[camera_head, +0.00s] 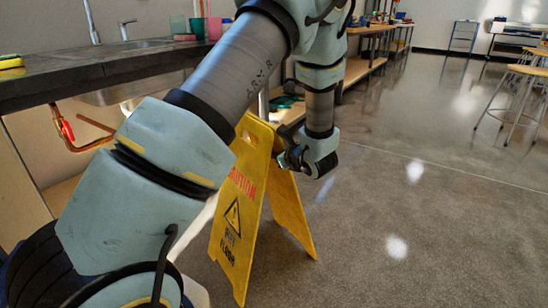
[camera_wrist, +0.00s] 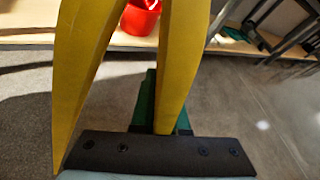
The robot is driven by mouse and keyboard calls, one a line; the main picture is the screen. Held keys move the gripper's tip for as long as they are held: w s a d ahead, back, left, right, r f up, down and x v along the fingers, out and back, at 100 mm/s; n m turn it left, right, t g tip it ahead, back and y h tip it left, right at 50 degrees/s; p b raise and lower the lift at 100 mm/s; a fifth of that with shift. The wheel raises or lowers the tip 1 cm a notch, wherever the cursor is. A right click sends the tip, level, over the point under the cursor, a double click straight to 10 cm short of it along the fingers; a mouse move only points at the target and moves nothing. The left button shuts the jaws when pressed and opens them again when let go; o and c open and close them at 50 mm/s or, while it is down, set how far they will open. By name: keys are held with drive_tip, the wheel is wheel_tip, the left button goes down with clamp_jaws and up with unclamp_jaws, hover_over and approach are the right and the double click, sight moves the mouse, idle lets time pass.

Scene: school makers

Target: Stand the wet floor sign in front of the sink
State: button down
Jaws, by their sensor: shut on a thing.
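The yellow wet floor sign (camera_head: 236,225) is upright with its two panels spread, beside the counter in the head view. Its lettered panel faces the camera, and its lower edges are at or close to the floor; I cannot tell if they touch. My gripper (camera_head: 287,157) is at the upper part of the rear panel, partly hidden by my arm. In the wrist view, green fingers (camera_wrist: 165,112) are shut on one yellow panel (camera_wrist: 176,65), with the other panel to the left. The sink (camera_head: 143,46) is set in the dark counter at upper left, partly hidden by my arm.
The dark counter (camera_head: 75,77) runs along the left, with copper pipe and a red valve (camera_head: 67,130) below. Coloured cups (camera_head: 197,27) stand on it. A red bucket (camera_wrist: 140,18) sits on a low shelf. Stools (camera_head: 518,90) stand far right. The floor (camera_head: 420,225) at right is clear.

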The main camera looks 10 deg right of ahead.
drive_tip(key=shift+f, duration=0.15)
drive_tip(key=c, duration=1.4)
unclamp_jaws()
drive_tip(key=shift+f, duration=0.15)
drive_tip(key=o, duration=0.5)
drive_tip(key=shift+s+r, duration=0.1)
drive_tip(key=shift+r, duration=0.15)
drive_tip(key=p+v, duration=0.2)
drive_tip(key=v, duration=0.9)
drive_tip(key=shift+s+r, duration=0.1)
drive_tip(key=shift+s, duration=0.25)
